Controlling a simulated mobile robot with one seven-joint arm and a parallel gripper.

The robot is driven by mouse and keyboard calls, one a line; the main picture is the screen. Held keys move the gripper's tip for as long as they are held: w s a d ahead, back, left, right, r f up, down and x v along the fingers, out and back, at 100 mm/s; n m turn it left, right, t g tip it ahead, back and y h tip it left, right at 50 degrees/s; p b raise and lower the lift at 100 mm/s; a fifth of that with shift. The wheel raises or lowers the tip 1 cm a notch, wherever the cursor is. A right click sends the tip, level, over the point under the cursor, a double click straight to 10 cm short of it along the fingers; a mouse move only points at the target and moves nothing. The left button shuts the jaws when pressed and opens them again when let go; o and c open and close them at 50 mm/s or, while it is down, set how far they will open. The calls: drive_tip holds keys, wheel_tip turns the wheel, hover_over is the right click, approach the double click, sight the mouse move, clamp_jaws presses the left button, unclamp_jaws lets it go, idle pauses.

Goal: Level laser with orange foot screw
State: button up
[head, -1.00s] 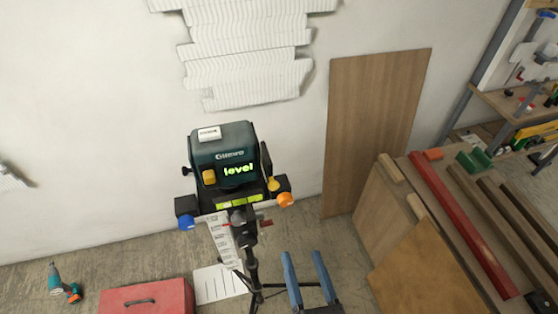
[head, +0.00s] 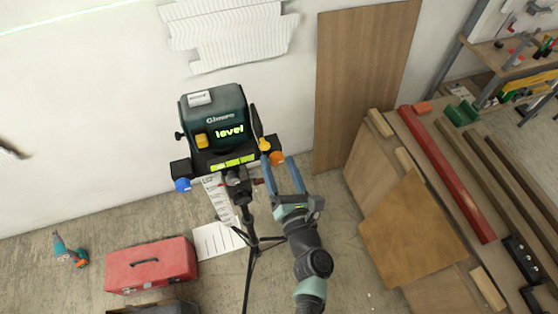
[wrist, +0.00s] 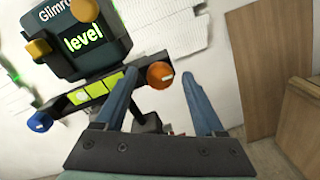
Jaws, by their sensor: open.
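The laser level (head: 216,122) is a dark green box on a black base, on a tripod (head: 246,232) by the wall; its display reads "level" in green. The orange foot screw (head: 277,159) is at the base's right end and a blue one (head: 182,184) at its left. A yellow-green strip (head: 232,163) lies between them. My gripper (head: 277,157) is open, its blue fingertips either side of the orange screw. In the wrist view the orange screw (wrist: 160,75) shows between the fingertips; I cannot tell whether they touch it.
A yellow knob (head: 265,145) sits just above the orange screw. A red toolbox (head: 150,266) and a drill (head: 69,250) are on the floor. Wood boards (head: 410,232) lean at right. A thin green line (head: 70,16) crosses the upper left wall.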

drive_tip(key=shift+w+a+f, duration=0.1)
drive_tip(key=shift+w, duration=0.3)
drive_tip(key=shift+c, duration=0.4)
clamp_jaws()
